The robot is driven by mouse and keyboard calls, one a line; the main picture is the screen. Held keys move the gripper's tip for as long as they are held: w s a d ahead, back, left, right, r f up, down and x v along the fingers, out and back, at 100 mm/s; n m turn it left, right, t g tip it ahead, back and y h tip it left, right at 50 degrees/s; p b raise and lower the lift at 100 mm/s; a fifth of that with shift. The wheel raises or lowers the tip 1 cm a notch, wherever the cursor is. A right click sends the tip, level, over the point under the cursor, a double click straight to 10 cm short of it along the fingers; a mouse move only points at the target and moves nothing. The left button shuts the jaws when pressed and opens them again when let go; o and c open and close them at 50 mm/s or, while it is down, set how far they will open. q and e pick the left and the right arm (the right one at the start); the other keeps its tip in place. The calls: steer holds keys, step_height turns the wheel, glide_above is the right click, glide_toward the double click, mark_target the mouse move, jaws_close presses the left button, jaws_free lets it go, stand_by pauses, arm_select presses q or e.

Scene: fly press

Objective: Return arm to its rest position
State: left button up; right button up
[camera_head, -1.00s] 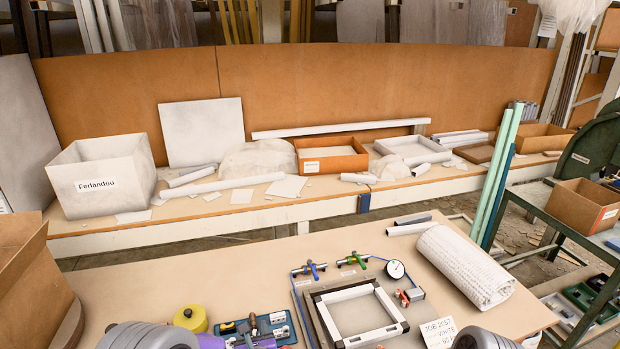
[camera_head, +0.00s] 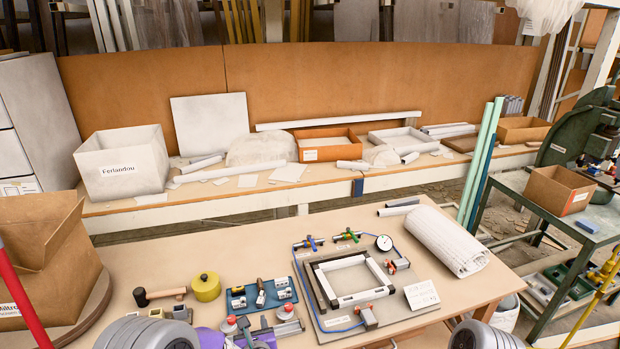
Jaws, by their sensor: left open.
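The grey rounded links of my left arm come in at the bottom left. My left gripper (camera_head: 255,326), beside purple parts at the bottom edge, is open with nothing seen between its fingers. It is low over the near edge of the workbench (camera_head: 250,255), just in front of a blue tray (camera_head: 238,303) with small parts. Part of the gripper is cut off by the frame. A grey link of my right arm shows at the bottom right; its gripper is out of view. The green fly press (camera_head: 572,135) stands at the far right.
A white and black frame (camera_head: 350,298) lies in a fixture right of the tray. A mallet (camera_head: 160,294) and yellow tin (camera_head: 206,287) lie left of it. A cardboard box (camera_head: 50,262) stands at left, a white roll (camera_head: 448,242) at right. The bench middle behind the tray is clear.

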arm_select(q)
steer(key=s+a+f+n+g+b, duration=0.1)
steer(key=s+a+f+n+g, duration=0.1)
steer(key=s+f+n+g, duration=0.45)
steer(key=s+a+f+n+g+b, duration=0.1)
steer(key=s+a+f+n+g, duration=0.15)
steer(key=s+f, duration=0.65)
steer(key=s+d+f+n+g+h+b, duration=0.3)
steer(key=s+d+f+n+g+h, duration=0.4)
steer(key=s+f+n, duration=0.45)
steer(key=shift+w+d+f+n+t+h+b, duration=0.15)
steer(key=shift+w+d+f+n+t+b, duration=0.4)
steer(key=shift+n, duration=1.95)
steer(key=shift+d+f+n+t+h+b, duration=0.25)
steer(key=shift+f+n+t, duration=0.6)
steer(key=shift+n, duration=1.6)
steer(key=shift+w+d+f+n+t+h+b, duration=0.1)
steer(key=shift+w+d+f+n+t+b, duration=0.6)
steer(key=shift+n, duration=1.8)
arm_select(e)
step_height(320, 180, down, 8)
steer(key=shift+w+r, duration=0.2)
steer(key=shift+r, duration=0.05)
arm_select(q)
steer(key=shift+s+a+f+g, duration=0.25)
steer(key=shift+s+a+g, duration=0.05)
steer(key=shift+s, duration=0.1)
